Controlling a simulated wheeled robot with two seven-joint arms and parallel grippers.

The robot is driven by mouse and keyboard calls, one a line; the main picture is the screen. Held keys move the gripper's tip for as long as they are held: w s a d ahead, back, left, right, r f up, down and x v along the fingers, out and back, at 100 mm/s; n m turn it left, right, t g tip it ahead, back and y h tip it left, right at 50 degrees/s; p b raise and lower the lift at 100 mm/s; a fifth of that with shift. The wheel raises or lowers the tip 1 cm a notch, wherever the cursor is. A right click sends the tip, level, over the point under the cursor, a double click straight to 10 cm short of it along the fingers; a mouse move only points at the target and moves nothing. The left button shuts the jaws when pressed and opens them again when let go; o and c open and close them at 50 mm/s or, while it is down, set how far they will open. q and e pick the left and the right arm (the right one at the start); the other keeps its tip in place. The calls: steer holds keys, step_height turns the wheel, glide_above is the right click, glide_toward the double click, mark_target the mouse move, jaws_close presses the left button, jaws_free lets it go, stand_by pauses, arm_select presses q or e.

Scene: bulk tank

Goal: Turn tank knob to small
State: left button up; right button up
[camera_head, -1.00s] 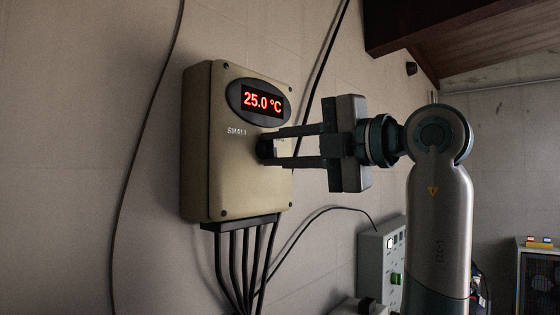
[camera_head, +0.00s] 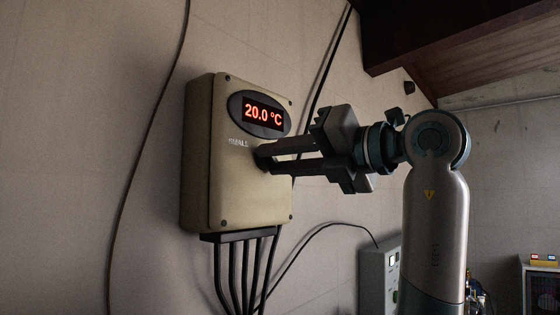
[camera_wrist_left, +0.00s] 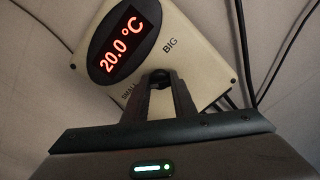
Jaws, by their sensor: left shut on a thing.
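A beige control box (camera_head: 245,195) hangs on the wall, with a red display (camera_head: 263,112) reading 20.0 °C. The word SMALL shows below the display. My left gripper (camera_head: 268,158) is at the box front, its fingers shut on the dark tank knob, which they mostly hide in the head view. In the left wrist view the knob (camera_wrist_left: 158,80) shows between the fingertips, with the box (camera_wrist_left: 205,65) tilted behind and the labels SMALL and BIG to either side. My right gripper is in neither view.
Several black cables (camera_head: 233,270) run down from the box bottom. Another cable (camera_head: 150,130) hangs on the wall at left.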

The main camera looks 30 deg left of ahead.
arm_select(q)
steer(key=shift+f, duration=0.1)
stand_by(0.3)
steer(key=o, duration=1)
steer(key=shift+o, duration=0.2)
steer(key=shift+d, duration=0.1)
